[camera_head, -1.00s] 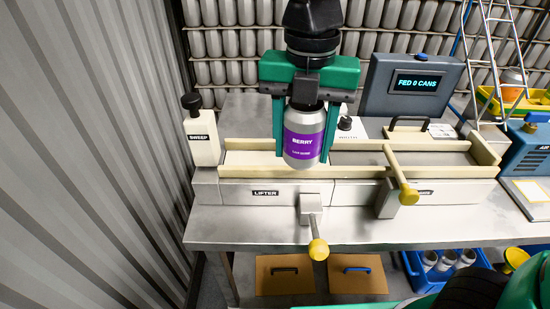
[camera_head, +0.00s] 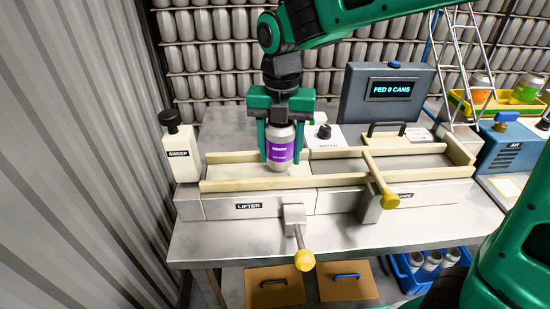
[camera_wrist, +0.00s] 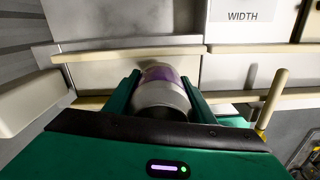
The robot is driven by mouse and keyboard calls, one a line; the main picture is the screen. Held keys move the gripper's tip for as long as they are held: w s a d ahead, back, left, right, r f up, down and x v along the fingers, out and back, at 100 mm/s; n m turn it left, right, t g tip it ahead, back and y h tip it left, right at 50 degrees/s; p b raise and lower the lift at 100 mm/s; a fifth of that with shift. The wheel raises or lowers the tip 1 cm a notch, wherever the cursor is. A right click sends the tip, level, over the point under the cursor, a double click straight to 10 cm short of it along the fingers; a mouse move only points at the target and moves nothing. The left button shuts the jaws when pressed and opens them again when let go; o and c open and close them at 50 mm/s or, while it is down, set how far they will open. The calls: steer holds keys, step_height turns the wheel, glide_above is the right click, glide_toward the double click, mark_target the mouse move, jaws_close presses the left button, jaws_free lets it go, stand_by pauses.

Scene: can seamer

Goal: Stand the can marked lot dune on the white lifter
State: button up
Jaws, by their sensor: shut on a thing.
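A silver can with a purple label reading "BERRY" (camera_head: 282,150) is held upright between the fingers of my gripper (camera_head: 281,146). Small print under the name is too small to read now. The can hangs over the left part of the railed track, just behind the front rail; whether its base touches the surface is hidden. In the wrist view the can (camera_wrist: 161,92) lies between both fingers. The block labelled "LIFTER" (camera_head: 222,206) is at the left front of the machine. The white lifter surface itself I cannot make out clearly.
A white "SWEEP" handle (camera_head: 180,150) stands at the left end. A gate lever with a yellow knob (camera_head: 390,199) crosses the track to the right. Another yellow-knobbed lever (camera_head: 304,260) juts forward. A display (camera_head: 390,90) reads "FED 0 CANS". A yellow tray (camera_head: 490,104) holds cans.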

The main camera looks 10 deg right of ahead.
steer(key=shift+f, duration=1.3)
steer(key=o, duration=1)
steer(key=shift+f, duration=0.1)
step_height(320, 180, up, 12)
steer(key=shift+r, duration=0.15)
